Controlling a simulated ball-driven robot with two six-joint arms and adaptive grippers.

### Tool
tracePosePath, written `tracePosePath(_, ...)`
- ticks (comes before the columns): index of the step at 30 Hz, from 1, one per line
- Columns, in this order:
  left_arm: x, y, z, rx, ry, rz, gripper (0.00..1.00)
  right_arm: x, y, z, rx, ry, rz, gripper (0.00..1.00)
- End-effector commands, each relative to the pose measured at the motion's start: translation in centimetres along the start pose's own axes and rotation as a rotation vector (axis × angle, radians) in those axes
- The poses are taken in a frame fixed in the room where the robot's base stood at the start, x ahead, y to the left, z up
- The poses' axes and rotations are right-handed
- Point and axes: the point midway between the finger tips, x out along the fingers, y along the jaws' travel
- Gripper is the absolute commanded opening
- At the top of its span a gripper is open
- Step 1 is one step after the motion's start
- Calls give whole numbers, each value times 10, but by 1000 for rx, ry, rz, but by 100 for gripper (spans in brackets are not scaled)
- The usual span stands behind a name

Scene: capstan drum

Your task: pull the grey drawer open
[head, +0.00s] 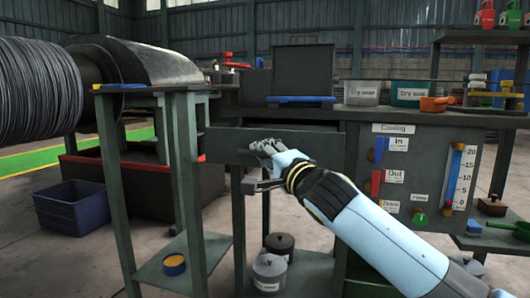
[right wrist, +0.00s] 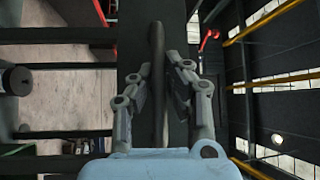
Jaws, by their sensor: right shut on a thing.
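The grey drawer (head: 228,143) is under the bench top, left of the cooling panel, in the head view. A dark gap shows above its front; I cannot tell how far out it stands. My right gripper (head: 265,162) is at the drawer front, its arm reaching in from the lower right. In the right wrist view, my right gripper (right wrist: 159,95) has its fingers on both sides of a dark bar (right wrist: 157,45), which looks like the drawer's handle, and is shut on it. My left gripper is not in view.
A cooling panel (head: 418,165) with levers is right of the drawer. A green-grey stand (head: 184,150) is close on the left. Lidded pots (head: 269,272) are on the shelf below. A blue crate (head: 72,207) is on the floor at left.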

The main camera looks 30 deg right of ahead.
Motion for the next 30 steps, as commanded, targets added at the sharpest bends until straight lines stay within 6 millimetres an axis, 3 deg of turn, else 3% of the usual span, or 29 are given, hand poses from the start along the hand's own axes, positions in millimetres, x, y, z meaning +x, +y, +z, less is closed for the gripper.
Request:
tracePosePath(5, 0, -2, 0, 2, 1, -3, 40, -1, 7, -1, -3, 3, 14, 0)
tracePosePath(6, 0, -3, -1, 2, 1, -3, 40, -1, 7, -1, -3, 3, 14, 16)
tracePosePath(11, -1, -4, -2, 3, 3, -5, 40, 0, 5, -1, -2, 2, 10, 36)
tracePosePath(22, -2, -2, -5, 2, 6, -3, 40, -9, 3, 0, -3, 1, 6, 36)
tracePosePath(30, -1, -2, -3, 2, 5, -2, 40, -66, 4, 0, -6, -1, 9, 36)
